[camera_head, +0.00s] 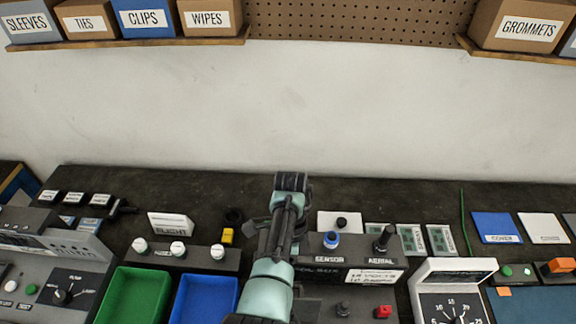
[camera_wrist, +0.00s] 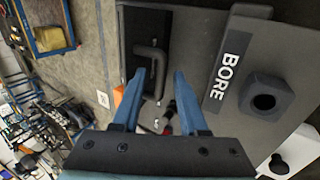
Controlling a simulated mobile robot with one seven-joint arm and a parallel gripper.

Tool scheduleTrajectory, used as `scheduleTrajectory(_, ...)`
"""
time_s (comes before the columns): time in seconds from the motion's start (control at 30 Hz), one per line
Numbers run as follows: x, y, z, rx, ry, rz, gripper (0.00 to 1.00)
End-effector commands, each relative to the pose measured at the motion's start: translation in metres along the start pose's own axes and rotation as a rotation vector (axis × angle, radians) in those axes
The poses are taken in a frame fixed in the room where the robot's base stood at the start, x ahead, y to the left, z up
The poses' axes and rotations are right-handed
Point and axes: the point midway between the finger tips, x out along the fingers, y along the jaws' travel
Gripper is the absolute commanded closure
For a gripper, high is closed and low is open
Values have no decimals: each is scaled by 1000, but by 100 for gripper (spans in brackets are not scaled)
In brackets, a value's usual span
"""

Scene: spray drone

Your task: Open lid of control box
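My gripper (camera_wrist: 159,78) is open in the wrist view, its two blue fingers apart and nothing held. A dark bent handle (camera_wrist: 152,56) on a black plate lies beyond and between the fingertips; I cannot tell whether it touches them. A grey panel beside it carries a "BORE" label (camera_wrist: 228,65) and a dark block with a round hole (camera_wrist: 266,97). In the head view, a dark box with lettering ending in "OL BOX" (camera_head: 325,288) stands behind my arm, which hides part of it. I cannot make out the gripper's fingers there.
Green (camera_head: 133,298) and blue (camera_head: 205,300) trays stand left of my arm. A white-framed dial gauge (camera_head: 452,270) stands to the right. Switch units and cards crowd the dark bench. Labelled bins (camera_head: 145,18) sit on shelves above the bare wall.

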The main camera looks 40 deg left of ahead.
Motion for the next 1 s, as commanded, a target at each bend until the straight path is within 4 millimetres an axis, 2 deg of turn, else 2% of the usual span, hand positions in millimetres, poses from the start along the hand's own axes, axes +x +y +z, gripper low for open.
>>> scheduleTrajectory(0.3,-5,-2,0,0,0,-8,55)
scheduleTrajectory(0.43,-16,-3,0,0,1,-11,55)
scheduleTrajectory(0.53,-35,-2,0,0,0,-13,55)
scheduleTrajectory(0.73,-87,1,0,0,0,-9,55)
scheduleTrajectory(0.9,-114,0,0,0,0,-7,55)
scheduleTrajectory(1.0,-123,0,0,0,0,-6,55)
